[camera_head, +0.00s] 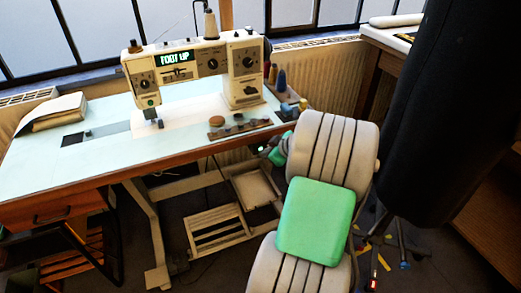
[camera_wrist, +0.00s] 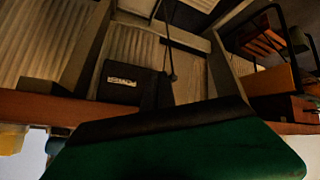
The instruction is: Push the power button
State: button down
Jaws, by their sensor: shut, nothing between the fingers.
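The white sewing machine (camera_head: 190,67) stands on the pale blue table, its display lit with "FOOT UP". A small round green button (camera_head: 151,102) shows low on its left end; I cannot tell if it is the power button. My gripper (camera_head: 265,150) is shut and empty at the table's right front edge, partly hidden by my arm. In the wrist view, a dark box (camera_wrist: 121,83) with a pale label sits near the table's wooden edge. My gripper's dark green body fills the bottom there.
The table (camera_head: 100,155) has a wooden front edge and a metal frame below. Thread spools (camera_head: 281,80) and a small rack of round items (camera_head: 237,118) stand on its right part. A book (camera_head: 52,113) lies at left. A large dark form (camera_head: 440,110) stands at right.

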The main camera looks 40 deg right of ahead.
jog(key=shift+w+d, duration=0.1)
jog(key=shift+w, duration=0.3)
dwell(0.4)
jog(key=shift+s+a, duration=0.25)
jog(key=shift+s, duration=0.65)
jog(key=s+a, duration=0.1)
jog(key=s, duration=0.4)
jog(key=shift+s+a+b, duration=0.35)
jog(key=shift+s, duration=0.05)
